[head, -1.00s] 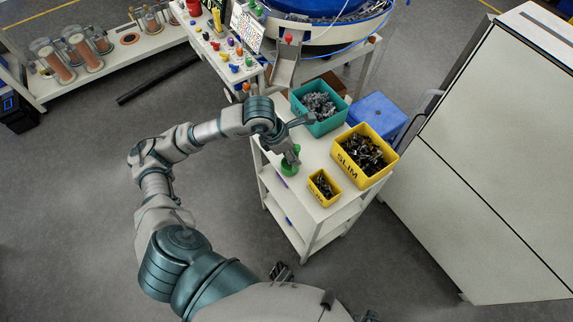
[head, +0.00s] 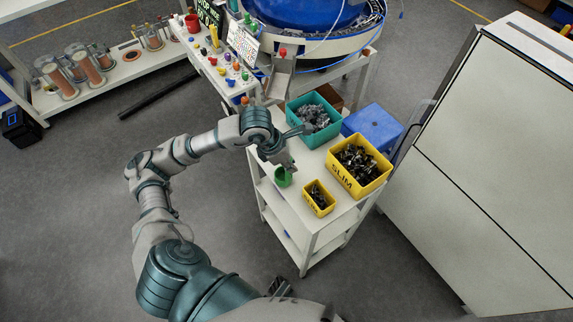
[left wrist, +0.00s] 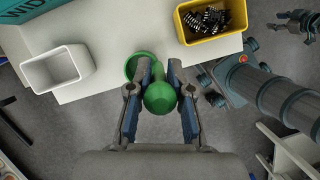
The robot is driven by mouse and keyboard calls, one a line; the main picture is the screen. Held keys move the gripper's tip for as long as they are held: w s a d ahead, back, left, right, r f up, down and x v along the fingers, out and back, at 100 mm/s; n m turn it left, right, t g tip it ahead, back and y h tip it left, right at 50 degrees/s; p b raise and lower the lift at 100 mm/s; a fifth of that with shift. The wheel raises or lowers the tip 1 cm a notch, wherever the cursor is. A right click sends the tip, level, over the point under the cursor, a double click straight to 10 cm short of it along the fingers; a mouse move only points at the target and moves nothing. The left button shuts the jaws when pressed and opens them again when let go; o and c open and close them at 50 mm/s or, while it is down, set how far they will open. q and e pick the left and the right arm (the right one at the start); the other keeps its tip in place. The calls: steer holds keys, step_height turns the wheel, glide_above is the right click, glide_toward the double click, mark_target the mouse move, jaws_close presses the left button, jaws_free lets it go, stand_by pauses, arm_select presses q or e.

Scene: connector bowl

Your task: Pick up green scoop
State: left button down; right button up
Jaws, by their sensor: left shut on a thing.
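The green scoop (head: 283,177) is at the left edge of the white cart top, beside the small yellow bin. My left gripper (head: 280,160) is directly above it in the head view. In the left wrist view, my left gripper (left wrist: 160,85) has its two fingers on either side of the green scoop (left wrist: 160,97), shut on its handle. The round handle end faces the camera, and the bowl lies behind, partly hidden by the fingers. I cannot tell whether the scoop touches the cart. My right gripper (head: 281,286) is low in the head view, too small to read.
On the cart (head: 310,160) stand a teal bin (head: 296,103), a large yellow bin (head: 341,172) and a small yellow bin (head: 318,209), all filled with parts. A white empty bin (left wrist: 57,70) shows in the left wrist view. A tall cabinet (head: 500,130) stands right.

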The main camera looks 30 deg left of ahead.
arm_select(q)
step_height(320, 180, up, 3)
steer(key=s+a+r+b, duration=0.1)
steer(key=s+a+b, duration=0.2)
steer(key=s+a, duration=0.8)
steer(key=shift+s+a+r, duration=0.2)
steer(key=shift+s, duration=0.05)
arm_select(e)
step_height(320, 180, up, 9)
steer(key=w, duration=0.1)
arm_select(q)
steer(key=shift+a+f, duration=0.15)
steer(key=shift+a, duration=0.25)
arm_select(e)
steer(key=shift+a+r, duration=0.2)
steer(key=shift+a, duration=0.05)
arm_select(q)
steer(key=shift+d, duration=0.1)
